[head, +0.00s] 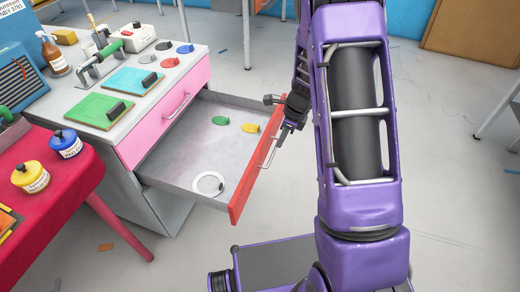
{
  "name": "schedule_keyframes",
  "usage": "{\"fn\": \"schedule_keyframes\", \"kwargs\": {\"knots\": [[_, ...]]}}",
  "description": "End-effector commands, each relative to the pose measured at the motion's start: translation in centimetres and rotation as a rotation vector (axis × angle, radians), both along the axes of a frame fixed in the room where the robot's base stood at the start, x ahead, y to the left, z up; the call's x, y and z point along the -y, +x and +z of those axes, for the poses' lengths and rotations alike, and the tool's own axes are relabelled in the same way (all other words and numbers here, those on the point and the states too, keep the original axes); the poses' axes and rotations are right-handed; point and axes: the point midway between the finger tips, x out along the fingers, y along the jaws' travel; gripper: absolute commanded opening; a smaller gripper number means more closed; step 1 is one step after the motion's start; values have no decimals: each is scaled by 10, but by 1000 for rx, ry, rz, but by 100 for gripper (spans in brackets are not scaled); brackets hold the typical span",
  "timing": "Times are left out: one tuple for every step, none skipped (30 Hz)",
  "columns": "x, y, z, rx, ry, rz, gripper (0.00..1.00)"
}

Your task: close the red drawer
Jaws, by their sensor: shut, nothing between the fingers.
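The red drawer (258,160) stands pulled out of the grey cabinet (145,197), below a pink drawer that is shut. Its red front faces right and carries a thin metal handle (268,152). Inside lie a white ring (208,183), a green piece (221,121) and a yellow piece (250,128). My gripper (280,132) is shut and empty, close to the upper part of the red front near the handle. I cannot tell whether it touches the front or the handle. My purple arm comes down on the right and hides the floor behind it.
The pink drawer (165,112) sits above the open one. A red table (60,195) with jars stands at left. Floor right of my arm is clear.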

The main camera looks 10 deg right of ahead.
Motion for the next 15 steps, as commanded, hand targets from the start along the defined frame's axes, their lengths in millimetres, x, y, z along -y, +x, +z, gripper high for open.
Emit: {"fn": "schedule_keyframes", "kwargs": {"knots": [[0, -1, -5, -5, 3, -8, 0], [0, -2, -7, -7, 4, -8, 0], [-1, -1, -11, -7, 4, -8, 0], [-2, -1, -15, -8, 5, -8, 0], [-3, 0, -19, -7, 4, -7, 0], [-5, 1, -26, -7, 4, -7, 0], [-6, 1, -31, -8, 4, -6, 0], [-7, 2, -38, -8, 3, -6, 0], [-8, 3, -46, -7, 3, -5, 0], [-10, 4, -52, -7, 3, -4, 0], [-12, 4, -59, -7, 4, -4, 0], [-13, 6, -68, -7, 4, -5, 0], [-14, 6, -74, -7, 3, -6, 0], [-16, 7, -80, -7, 4, -6, 0], [-18, 9, -88, -7, 4, -5, 0]]}}
